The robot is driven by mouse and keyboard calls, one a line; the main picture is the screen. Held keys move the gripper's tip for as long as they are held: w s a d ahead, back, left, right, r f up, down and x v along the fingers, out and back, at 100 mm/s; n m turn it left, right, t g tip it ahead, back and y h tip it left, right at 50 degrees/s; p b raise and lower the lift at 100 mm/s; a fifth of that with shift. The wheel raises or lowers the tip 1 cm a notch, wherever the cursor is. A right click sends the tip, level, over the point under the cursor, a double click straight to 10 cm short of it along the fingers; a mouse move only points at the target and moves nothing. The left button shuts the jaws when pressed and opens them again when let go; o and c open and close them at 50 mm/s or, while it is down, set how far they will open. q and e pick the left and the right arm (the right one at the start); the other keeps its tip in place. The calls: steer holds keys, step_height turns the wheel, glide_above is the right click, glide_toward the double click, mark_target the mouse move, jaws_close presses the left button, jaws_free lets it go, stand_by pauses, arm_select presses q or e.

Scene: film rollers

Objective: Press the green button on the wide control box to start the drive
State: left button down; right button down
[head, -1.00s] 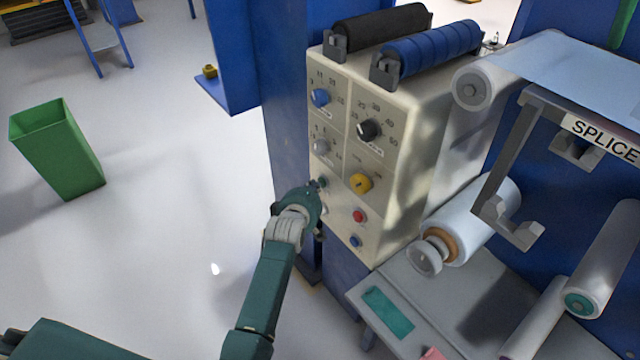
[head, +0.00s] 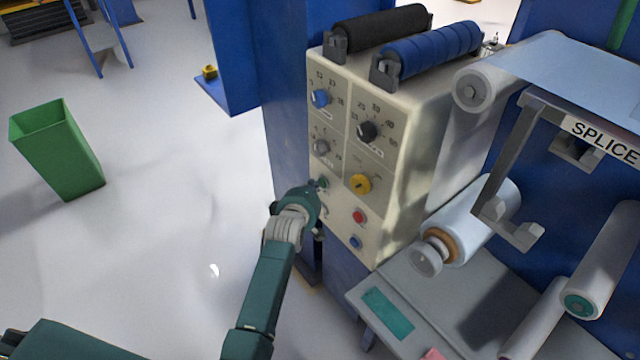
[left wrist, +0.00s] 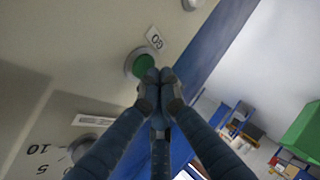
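The wide control box (head: 400,150) is cream, with knobs and buttons on its front panel. The green button (head: 322,183) is low on the panel's left side, just above my left gripper (head: 318,199). My right gripper is not in view.
A yellow knob (head: 361,184), red button (head: 358,216) and blue button (head: 355,241) are close by on the panel. A grey table (head: 440,300) and film rolls (head: 470,225) stand right. A green bin (head: 58,150) stands left on open floor.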

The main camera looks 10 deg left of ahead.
arm_select(q)
steer(key=shift+s+d+r+p, duration=0.15)
steer(key=shift+s+d+p, duration=0.15)
steer(key=shift+s+p, duration=0.35)
steer(key=s+a+p, duration=0.3)
steer(key=s, duration=0.1)
steer(key=shift+a, duration=0.25)
stand_by(0.7)
